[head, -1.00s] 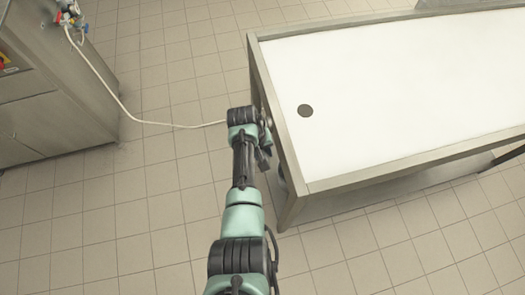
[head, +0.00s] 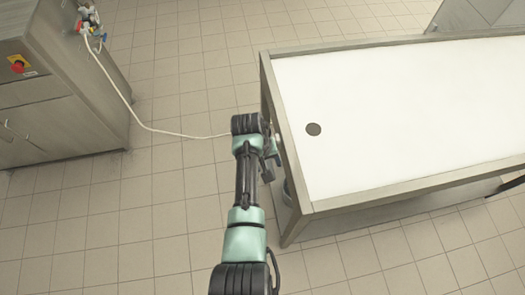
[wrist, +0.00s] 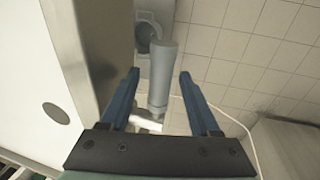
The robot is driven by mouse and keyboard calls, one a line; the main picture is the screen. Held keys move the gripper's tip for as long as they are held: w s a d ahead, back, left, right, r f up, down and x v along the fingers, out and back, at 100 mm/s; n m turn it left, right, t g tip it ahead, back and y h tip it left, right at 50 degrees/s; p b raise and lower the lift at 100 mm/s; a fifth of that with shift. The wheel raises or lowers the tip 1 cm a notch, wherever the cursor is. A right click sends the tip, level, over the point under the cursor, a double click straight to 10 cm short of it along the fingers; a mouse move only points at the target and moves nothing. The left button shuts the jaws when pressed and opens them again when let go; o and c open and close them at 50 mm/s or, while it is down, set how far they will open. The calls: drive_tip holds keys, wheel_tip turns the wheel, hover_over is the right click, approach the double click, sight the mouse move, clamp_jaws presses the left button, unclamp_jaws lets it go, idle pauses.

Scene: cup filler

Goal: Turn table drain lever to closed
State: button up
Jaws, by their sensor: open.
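The white-topped table (head: 390,165) with a metal rim fills the right of the head view. Its dark round drain (head: 313,129) is near the left end; the drain also shows in the wrist view (wrist: 55,113). My gripper (wrist: 159,74) is open beside the table's left end. Between its blue fingers is a grey cylindrical piece (wrist: 163,72), with gaps to both fingers. A round grey fitting (wrist: 148,38) lies beyond it, and a white piece (wrist: 147,123) shows near the finger bases. I cannot tell which of these is the drain lever. My arm hides this area in the head view.
A metal cabinet (head: 60,90) with a red button (head: 18,66) stands at the left. A white hose (head: 150,128) runs from its fittings (head: 90,25) across the floor towards the table's left end. The tiled floor between cabinet and table is otherwise clear.

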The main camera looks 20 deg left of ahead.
wheel_tip(320, 180, up, 9)
drive_tip(key=s+a, duration=0.1)
drive_tip(key=shift+s+a+f, duration=0.15)
drive_tip(key=shift+f, duration=0.05)
